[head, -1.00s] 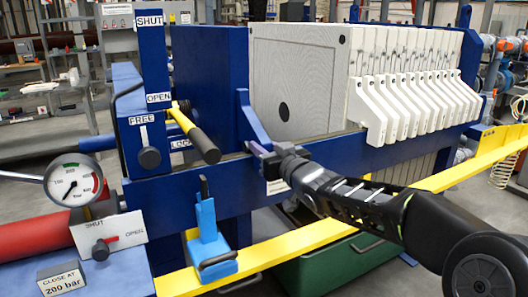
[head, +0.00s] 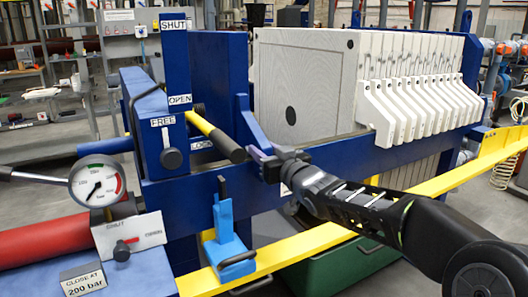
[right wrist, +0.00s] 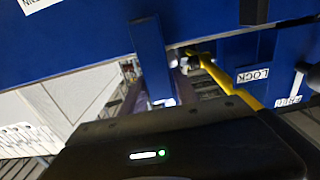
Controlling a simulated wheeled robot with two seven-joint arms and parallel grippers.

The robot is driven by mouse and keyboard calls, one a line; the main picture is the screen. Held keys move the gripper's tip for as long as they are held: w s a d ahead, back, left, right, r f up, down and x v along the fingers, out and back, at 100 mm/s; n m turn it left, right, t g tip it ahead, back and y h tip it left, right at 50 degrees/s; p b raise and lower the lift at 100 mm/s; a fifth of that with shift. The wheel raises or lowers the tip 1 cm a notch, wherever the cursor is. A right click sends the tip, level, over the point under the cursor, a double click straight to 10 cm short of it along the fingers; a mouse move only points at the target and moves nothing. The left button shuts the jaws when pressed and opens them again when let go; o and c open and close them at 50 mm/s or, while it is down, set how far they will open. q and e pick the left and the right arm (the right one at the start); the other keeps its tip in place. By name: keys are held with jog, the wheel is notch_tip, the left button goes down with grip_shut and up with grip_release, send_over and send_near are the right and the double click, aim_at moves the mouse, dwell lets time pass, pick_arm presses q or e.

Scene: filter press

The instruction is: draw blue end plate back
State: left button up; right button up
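The blue end plate (head: 218,75) stands upright in the press, left of the pale filter plates (head: 305,90). A narrow gap shows between it and the first pale plate. Its slanting blue handle (head: 250,125) reaches down over the near side rail. My right gripper (head: 270,163) is at the handle's lower end, and its purple fingers (right wrist: 156,95) lie on both sides of the blue bar (right wrist: 150,50) in the right wrist view, shut on it. My left gripper is not in view.
The yellow-handled lever (head: 215,135) sticks out close to the left of the plate's handle. A blue latch (head: 228,235) stands on the yellow rail (head: 300,245). A pressure gauge (head: 97,185) and red cylinder (head: 45,240) are at the left.

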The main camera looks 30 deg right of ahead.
jog(key=shift+a, duration=0.1)
jog(key=s, duration=0.6)
jog(key=shift+s, duration=0.95)
